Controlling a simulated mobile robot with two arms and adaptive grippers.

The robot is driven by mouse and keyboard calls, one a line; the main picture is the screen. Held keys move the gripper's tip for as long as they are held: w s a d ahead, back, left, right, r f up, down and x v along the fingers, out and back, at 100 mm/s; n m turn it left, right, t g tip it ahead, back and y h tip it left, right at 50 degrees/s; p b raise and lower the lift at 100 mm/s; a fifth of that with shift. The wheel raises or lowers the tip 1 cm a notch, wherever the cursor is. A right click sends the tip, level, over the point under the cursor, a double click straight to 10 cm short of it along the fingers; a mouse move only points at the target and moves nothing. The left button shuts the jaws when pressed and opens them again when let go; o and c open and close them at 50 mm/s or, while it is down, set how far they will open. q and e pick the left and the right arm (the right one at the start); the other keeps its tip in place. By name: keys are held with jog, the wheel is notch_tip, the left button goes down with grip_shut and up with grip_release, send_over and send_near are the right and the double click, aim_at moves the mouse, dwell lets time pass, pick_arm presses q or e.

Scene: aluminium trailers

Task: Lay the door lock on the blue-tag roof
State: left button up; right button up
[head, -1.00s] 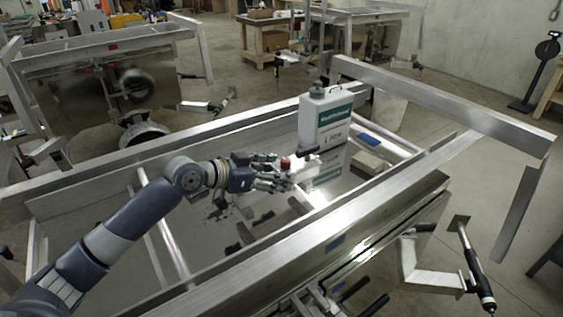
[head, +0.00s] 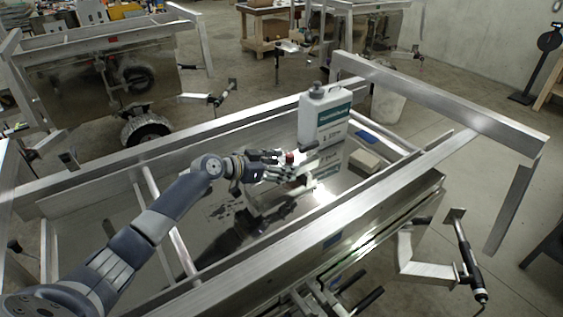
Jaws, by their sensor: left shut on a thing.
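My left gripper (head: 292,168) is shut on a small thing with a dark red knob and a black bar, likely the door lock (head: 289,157). The fingers hide part of it. It is held above the shiny roof panel (head: 225,205), just in front of the white jug. The near trailer carries a small blue tag (head: 333,240) on its front side, below the near rail. I cannot tell how far the held thing is above the panel. My right gripper is not in view.
A white jug (head: 323,118) with a teal label stands on the panel. A blue block (head: 368,141) and a beige block (head: 364,161) lie right of it. Aluminium rails (head: 300,240) frame the panel. Another trailer with a red tag (head: 112,37) stands behind left. The panel's left part is clear.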

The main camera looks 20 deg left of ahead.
pick_arm(q)
jog(key=o, duration=1.6)
jog(key=shift+o, duration=0.2)
jog(key=shift+s, duration=0.1)
jog(key=shift+s+a+r+b, duration=0.1)
jog(key=shift+s+a+b, duration=0.2)
jog(key=shift+s+b, duration=0.15)
jog(key=b+v, duration=0.5)
jog(key=v, duration=0.5)
jog(key=shift+a, duration=0.1)
jog(key=shift+s+a+r, duration=0.1)
jog(key=shift+s+r, duration=0.1)
jog(key=shift+s, duration=0.1)
